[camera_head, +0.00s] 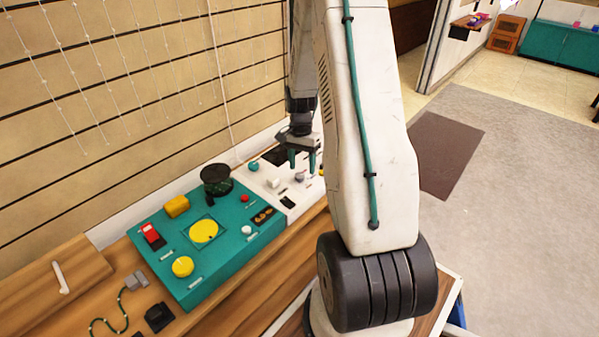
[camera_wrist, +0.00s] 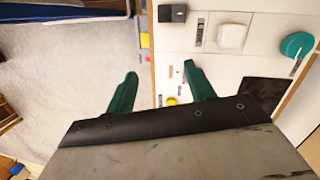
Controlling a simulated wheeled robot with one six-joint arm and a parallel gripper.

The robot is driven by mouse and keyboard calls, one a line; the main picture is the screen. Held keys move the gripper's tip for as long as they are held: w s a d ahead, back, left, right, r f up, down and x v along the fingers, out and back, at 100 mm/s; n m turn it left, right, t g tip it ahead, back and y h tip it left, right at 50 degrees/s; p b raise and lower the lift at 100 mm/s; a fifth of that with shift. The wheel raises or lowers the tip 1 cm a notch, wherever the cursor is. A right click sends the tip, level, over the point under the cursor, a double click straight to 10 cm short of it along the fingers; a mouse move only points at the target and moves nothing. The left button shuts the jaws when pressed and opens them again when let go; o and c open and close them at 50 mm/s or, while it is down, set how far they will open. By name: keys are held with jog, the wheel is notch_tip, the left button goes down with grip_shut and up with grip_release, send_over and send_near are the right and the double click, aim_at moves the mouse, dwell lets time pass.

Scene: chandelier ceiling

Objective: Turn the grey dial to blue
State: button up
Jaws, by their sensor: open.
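The grey dial (camera_head: 300,178) is a small round knob on the white control panel (camera_head: 309,190), on the far half of the bench in the head view. My gripper (camera_head: 302,166) points down just above it with its two green fingers apart and nothing between them. In the wrist view my open gripper (camera_wrist: 160,75) straddles the panel's edge, with the left finger over the floor and the right finger over the white panel. I cannot make out the grey dial there; the right finger probably hides it. Which colour the dial points to is too small to tell.
Near the dial are a green knob (camera_wrist: 297,45), a white switch (camera_wrist: 232,37), a black block (camera_wrist: 172,13) and a yellow knob (camera_wrist: 170,101). A teal control box (camera_head: 215,262) with yellow buttons stands nearer on the wooden bench. A slatted wall (camera_head: 150,110) rises behind.

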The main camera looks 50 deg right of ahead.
aim_at(300, 175)
jog(key=w+d+m, duration=0.1)
jog(key=w+d+f+t, duration=0.1)
jog(key=w+d+m+h, duration=0.1)
jog(key=w+d, duration=0.1)
jog(key=shift+w+f+m, duration=0.1)
jog(key=shift+f+m, duration=0.2)
jog(key=shift+w+d+r+m+t, duration=0.15)
jog(key=shift+w+d+m+t, duration=0.1)
jog(key=shift+m+t, duration=0.15)
jog(key=shift+w, duration=0.1)
jog(key=shift+m, duration=0.3)
notch_tip(300, 175, down, 8)
jog(key=shift+r, duration=0.1)
jog(key=shift+c, duration=0.3)
jog(key=c, duration=0.9)
